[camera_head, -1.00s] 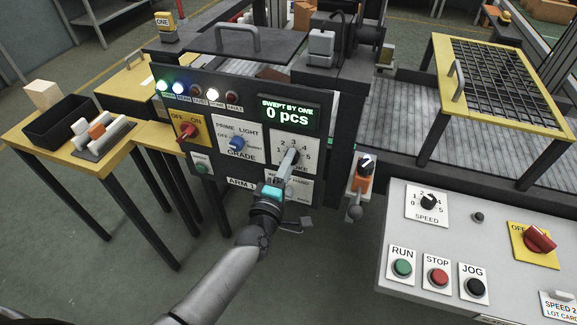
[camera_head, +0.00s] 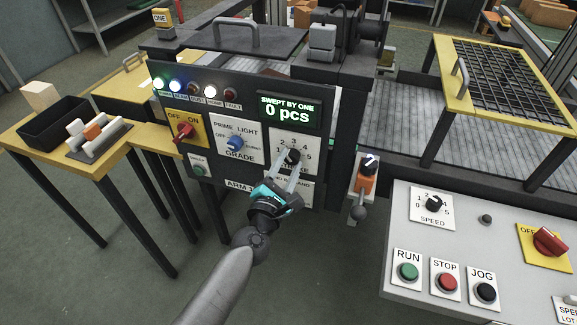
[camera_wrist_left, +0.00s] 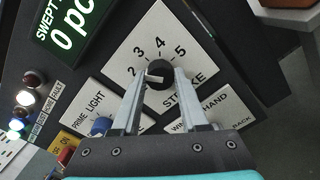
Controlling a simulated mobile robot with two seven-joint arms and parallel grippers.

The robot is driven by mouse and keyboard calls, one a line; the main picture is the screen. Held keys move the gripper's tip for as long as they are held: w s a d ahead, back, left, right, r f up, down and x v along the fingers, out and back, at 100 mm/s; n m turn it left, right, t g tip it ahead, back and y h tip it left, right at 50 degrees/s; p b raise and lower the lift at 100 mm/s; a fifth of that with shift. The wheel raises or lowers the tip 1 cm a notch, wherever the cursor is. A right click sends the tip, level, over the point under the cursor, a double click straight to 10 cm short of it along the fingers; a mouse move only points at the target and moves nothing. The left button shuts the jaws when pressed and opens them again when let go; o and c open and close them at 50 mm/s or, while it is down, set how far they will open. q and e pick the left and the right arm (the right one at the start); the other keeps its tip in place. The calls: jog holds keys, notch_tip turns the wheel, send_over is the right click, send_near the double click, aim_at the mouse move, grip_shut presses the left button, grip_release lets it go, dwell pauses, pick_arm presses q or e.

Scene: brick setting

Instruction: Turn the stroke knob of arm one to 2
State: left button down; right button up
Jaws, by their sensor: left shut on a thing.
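The stroke knob (camera_head: 292,157) is a black knob on a white dial plate (camera_head: 305,143) on the dark arm one panel. It also shows in the left wrist view (camera_wrist_left: 160,74), between my fingertips. Its pale mark points left there, toward the side of the 2; the exact setting is hard to tell. The figures 2 to 5 are readable, and my finger covers the area of the 1. My left gripper (camera_head: 291,164) is shut on the stroke knob, one finger on each side. My right gripper is not in view.
Close by on the panel are the blue grade knob (camera_head: 235,143), a red off/on switch (camera_head: 184,131) and the display (camera_head: 289,109) reading 0 pcs. An orange lever unit (camera_head: 366,183) stands right of the panel. A grey console (camera_head: 455,245) fills the lower right.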

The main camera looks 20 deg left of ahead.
pick_arm(q)
jog(key=shift+n, duration=0.8)
jog(key=shift+c, duration=2.2)
grip_release()
jog(key=shift+s, duration=0.15)
jog(key=s+b, duration=0.2)
jog(key=s, duration=1.3)
jog(key=shift+a, duration=0.25)
